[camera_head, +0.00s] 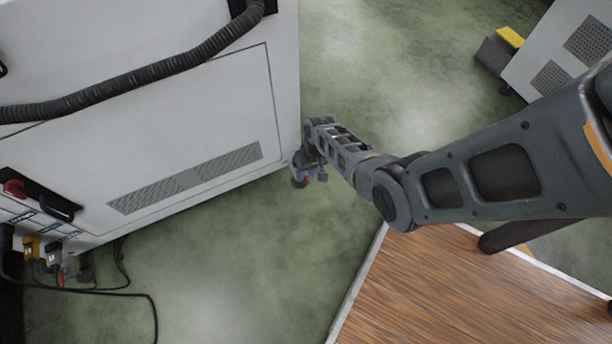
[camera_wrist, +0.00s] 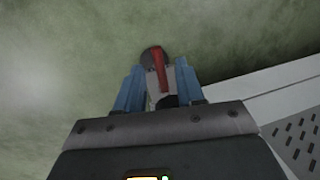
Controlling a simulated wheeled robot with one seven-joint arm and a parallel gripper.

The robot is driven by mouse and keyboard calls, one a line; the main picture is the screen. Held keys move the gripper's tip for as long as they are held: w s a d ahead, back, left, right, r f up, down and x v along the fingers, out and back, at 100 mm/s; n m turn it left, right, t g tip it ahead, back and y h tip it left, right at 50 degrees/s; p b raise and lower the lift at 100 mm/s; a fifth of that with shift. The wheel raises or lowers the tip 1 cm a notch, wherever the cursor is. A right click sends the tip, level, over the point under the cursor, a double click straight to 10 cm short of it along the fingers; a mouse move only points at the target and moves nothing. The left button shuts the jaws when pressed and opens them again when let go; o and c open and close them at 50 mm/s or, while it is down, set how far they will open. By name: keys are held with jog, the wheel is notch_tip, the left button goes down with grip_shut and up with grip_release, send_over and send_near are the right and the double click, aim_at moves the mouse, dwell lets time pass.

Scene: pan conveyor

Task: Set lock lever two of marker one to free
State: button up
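A red lever (camera_wrist: 160,72) shows in the wrist view, with a dark round part (camera_wrist: 147,54) behind its far end and a pale bracket beside it. It looks like a caster's lock lever; I cannot tell its setting. My gripper (camera_wrist: 159,65) has its two blue fingers apart, one on each side of the lever, with gaps seen between. In the head view my gripper (camera_head: 303,172) is low by the near bottom corner of the white machine (camera_head: 200,110). The lever cannot be made out clearly there.
The machine's vented side (camera_wrist: 293,140) is close at the right in the wrist view. Black cables (camera_head: 130,292) lie on the green floor at left. A wooden platform (camera_head: 450,290) is at lower right. Another grey machine (camera_head: 565,50) stands at upper right. Floor between is clear.

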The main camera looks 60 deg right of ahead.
jog(key=shift+f, duration=0.35)
jog(key=shift+c, duration=0.2)
grip_shut()
